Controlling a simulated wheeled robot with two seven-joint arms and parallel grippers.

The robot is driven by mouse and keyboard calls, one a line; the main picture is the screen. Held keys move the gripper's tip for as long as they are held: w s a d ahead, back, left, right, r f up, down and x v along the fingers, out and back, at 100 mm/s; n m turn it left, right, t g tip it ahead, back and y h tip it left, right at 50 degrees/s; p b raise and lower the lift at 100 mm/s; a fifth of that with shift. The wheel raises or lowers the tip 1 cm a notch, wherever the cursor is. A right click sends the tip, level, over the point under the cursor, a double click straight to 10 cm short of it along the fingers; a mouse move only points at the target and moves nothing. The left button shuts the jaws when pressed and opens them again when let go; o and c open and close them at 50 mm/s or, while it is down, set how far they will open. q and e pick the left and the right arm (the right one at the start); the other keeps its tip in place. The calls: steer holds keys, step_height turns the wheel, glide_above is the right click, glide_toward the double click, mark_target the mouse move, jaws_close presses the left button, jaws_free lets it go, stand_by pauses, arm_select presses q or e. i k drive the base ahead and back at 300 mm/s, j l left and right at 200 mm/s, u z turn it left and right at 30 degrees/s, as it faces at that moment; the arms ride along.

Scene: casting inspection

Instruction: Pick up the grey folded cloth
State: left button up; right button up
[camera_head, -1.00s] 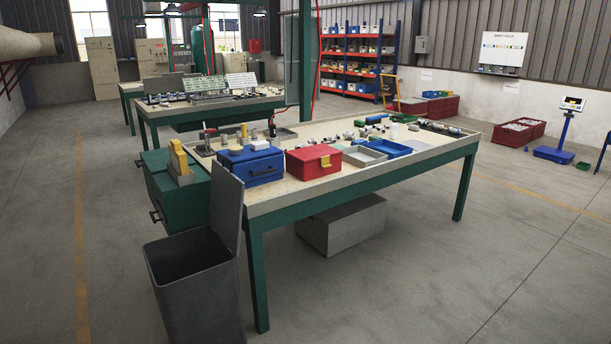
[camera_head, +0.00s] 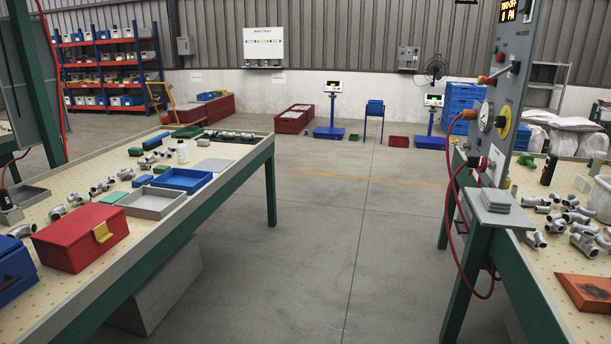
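Neither of my grippers is in view, and nothing is seen touching the cloth.
The right bench (camera_head: 540,287) carries metal pipe fittings and an orange tray (camera_head: 584,292). A red hose (camera_head: 451,200) loops beside the ledge from the gauge panel (camera_head: 507,90). The left bench (camera_head: 228,177) holds a red box (camera_head: 80,236). Open floor (camera_head: 340,250) lies between the benches.

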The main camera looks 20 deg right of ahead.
mark_target(495, 200)
steer(key=i+z, duration=0.4)
steer(key=i+j+z, duration=0.15)
steer(key=i+z, duration=0.3)
steer(key=i, duration=0.2)
steer(key=i+j+z, duration=0.25)
steer(key=i+z, duration=0.15)
steer(key=i+j+z, duration=0.85)
steer(key=j, duration=0.2)
steer(key=i+j+z, duration=0.25)
steer(key=j+z, duration=0.2)
steer(key=j, duration=0.2)
